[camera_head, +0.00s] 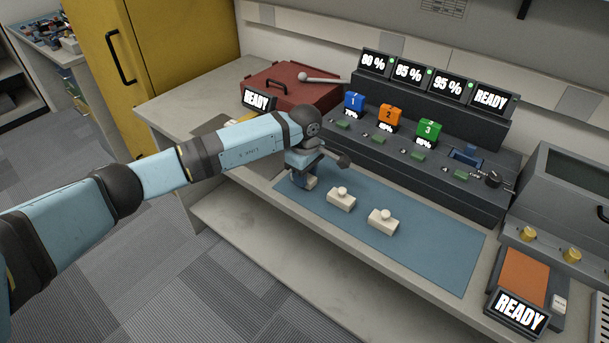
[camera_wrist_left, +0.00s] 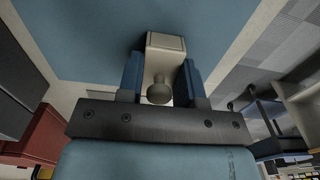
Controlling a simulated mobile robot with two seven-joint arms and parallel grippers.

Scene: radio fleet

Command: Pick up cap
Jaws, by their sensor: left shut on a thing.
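My left gripper (camera_head: 304,183) is at the left end of the blue mat, pointing down. It is shut on a cream cap (camera_head: 311,184), which it mostly hides in the head view. In the left wrist view, the cap (camera_wrist_left: 166,46) is a cream block with a round knob, between the two blue fingers of the left gripper (camera_wrist_left: 161,78). I cannot tell whether this cap touches the mat. Two similar caps, a middle one (camera_head: 341,201) and a right one (camera_head: 382,222), stand knob up on the mat. My right gripper is not in view.
The blue mat (camera_head: 430,250) lies on a grey bench, bare at its right. Behind it stands a dark charger rack (camera_head: 400,160) with blue, orange and green numbered blocks. A red toolbox (camera_head: 300,92) is at back left. A READY display (camera_head: 519,311) and orange pad (camera_head: 524,273) are at right.

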